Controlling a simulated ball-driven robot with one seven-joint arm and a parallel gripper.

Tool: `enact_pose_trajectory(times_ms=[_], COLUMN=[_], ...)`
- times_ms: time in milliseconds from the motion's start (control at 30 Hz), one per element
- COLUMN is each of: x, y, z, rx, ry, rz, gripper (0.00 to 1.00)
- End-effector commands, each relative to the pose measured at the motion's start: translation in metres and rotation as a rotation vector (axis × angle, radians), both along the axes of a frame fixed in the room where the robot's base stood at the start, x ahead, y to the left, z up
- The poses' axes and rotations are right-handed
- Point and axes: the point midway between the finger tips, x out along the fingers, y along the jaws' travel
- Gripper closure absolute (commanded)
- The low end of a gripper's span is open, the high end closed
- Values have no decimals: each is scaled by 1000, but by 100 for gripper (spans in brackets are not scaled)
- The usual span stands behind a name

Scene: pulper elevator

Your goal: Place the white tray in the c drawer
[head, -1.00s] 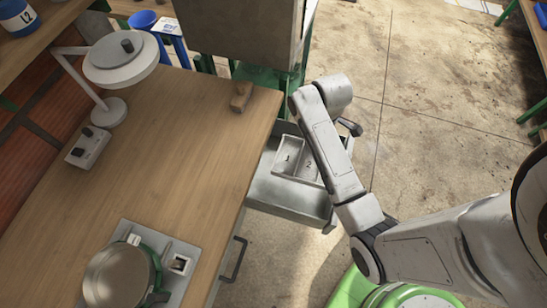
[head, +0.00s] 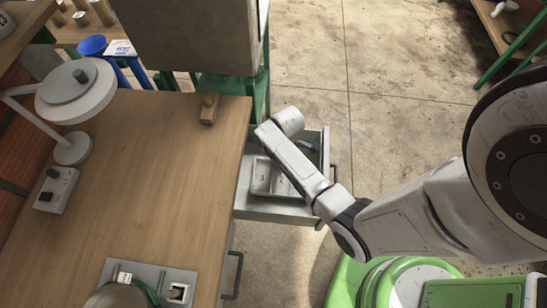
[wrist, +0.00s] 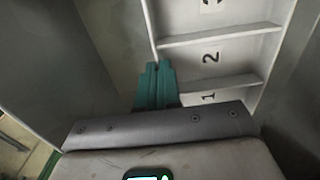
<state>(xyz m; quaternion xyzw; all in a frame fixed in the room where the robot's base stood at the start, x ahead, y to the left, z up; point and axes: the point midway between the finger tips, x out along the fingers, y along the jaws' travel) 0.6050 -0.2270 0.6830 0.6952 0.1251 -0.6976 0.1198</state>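The white tray (head: 262,178) has numbered compartments and sits within the outline of an open grey drawer (head: 248,206) that sticks out from the bench's right side. Its contact with the drawer floor cannot be seen. My arm crosses over the tray and hides part of it in the head view. In the wrist view, my gripper's teal fingers (wrist: 157,84) are close together at the side wall of the tray (wrist: 222,36), apparently pinching it. The compartments marked 1 and 2 look empty. My fingertips are hidden in the head view. No letter on the drawer is readable.
The wooden bench (head: 150,170) lies left of the drawer, with a white lamp (head: 75,92), a switch box (head: 57,190) and a small wooden block (head: 209,109). A large grey box on a green stand (head: 235,88) is behind. Concrete floor to the right is open.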

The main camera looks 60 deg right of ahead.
Motion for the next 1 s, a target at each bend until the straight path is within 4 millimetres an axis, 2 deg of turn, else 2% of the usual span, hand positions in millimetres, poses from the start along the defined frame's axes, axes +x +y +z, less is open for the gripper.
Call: enact_pose_trajectory(times_ms=[267,400,800,833,1000], x=[39,37,37,37,37], y=[13,13,13,13,13], z=[2,-10,-15,-14,-14], rx=[-1,1,0,0,0], ry=[-1,0,0,0,0], rz=[3,0,0,0,0], gripper=[100,100,100,94,77])
